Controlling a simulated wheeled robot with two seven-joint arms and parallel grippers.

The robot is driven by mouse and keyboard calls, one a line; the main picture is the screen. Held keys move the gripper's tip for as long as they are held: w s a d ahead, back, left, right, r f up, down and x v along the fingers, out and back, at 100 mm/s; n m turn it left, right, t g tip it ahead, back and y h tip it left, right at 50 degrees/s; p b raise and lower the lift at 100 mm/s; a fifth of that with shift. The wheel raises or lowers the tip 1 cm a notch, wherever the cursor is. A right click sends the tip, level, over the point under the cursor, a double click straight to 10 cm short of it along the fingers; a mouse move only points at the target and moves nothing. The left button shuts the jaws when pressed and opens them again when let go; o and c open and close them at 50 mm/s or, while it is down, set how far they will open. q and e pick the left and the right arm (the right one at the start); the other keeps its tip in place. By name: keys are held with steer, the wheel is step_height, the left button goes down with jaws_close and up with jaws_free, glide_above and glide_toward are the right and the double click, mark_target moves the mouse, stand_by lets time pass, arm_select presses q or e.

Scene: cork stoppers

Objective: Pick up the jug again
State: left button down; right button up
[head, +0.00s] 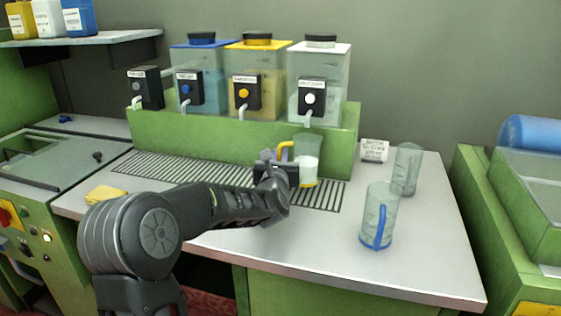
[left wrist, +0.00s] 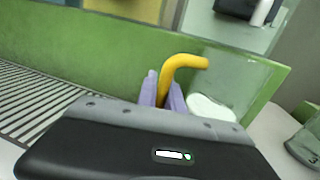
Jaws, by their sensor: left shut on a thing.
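A clear jug with a yellow handle (head: 308,166) stands on the slotted drain grate below the white-knobbed dispenser, with something whitish inside. My left gripper (head: 279,158) is in front of it, shut on the yellow handle. In the left wrist view, the pale purple fingers (left wrist: 164,94) close around the handle (left wrist: 183,68), and the jug's body (left wrist: 240,85) shows to the right. The gripper hides part of the handle and the jug's lower left side. My right gripper is not in view.
A blue-handled clear jug (head: 378,218) and another clear jug (head: 408,169) stand to the right. A white labelled object (head: 374,150) lies near the back. Blue, yellow and clear dispensers (head: 258,80) stand above a green ledge (head: 240,138). A yellow sponge (head: 106,194) lies left.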

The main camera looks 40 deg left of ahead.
arm_select(q)
steer(key=shift+r, duration=0.55)
steer(key=shift+s+d, duration=0.2)
steer(key=shift+s, duration=0.05)
steer(key=b+v, duration=0.2)
steer(key=v, duration=1.5)
steer(key=shift+s, duration=0.15)
